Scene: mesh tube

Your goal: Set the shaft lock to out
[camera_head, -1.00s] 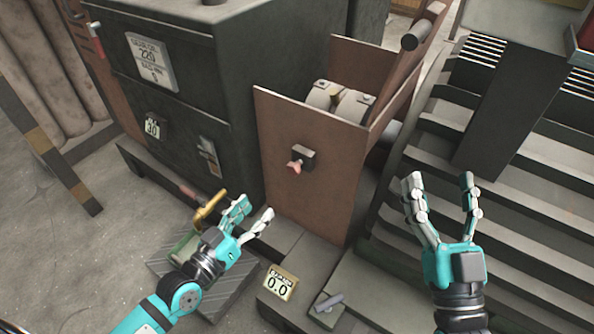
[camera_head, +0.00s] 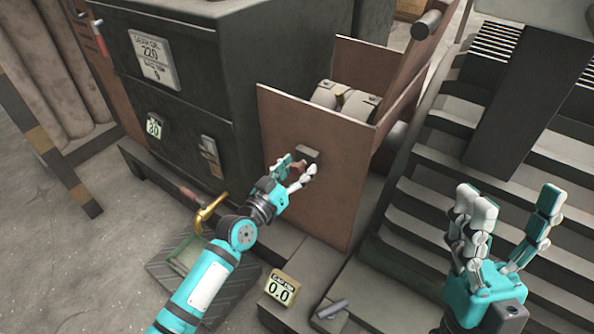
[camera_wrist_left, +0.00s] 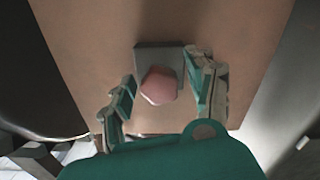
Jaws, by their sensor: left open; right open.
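The shaft lock is a dark square block (camera_head: 308,153) with a pinkish-red knob, on the brown panel (camera_head: 290,209) of the upright housing. In the left wrist view the knob (camera_wrist_left: 158,86) stands out in front of its grey block (camera_wrist_left: 172,57). My left gripper (camera_head: 297,169) is at the knob, and its fingers partly hide it in the head view. In the left wrist view its fingers (camera_wrist_left: 165,90) are open, one on each side of the knob, with gaps visible. My right gripper (camera_head: 508,215) is open and empty, in front of the grey steps at the right.
A dark cabinet (camera_head: 180,103) with labels stands left of the housing. A brass-coloured handle (camera_head: 211,209) is below it. Grey slatted steps (camera_head: 415,215) fill the right.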

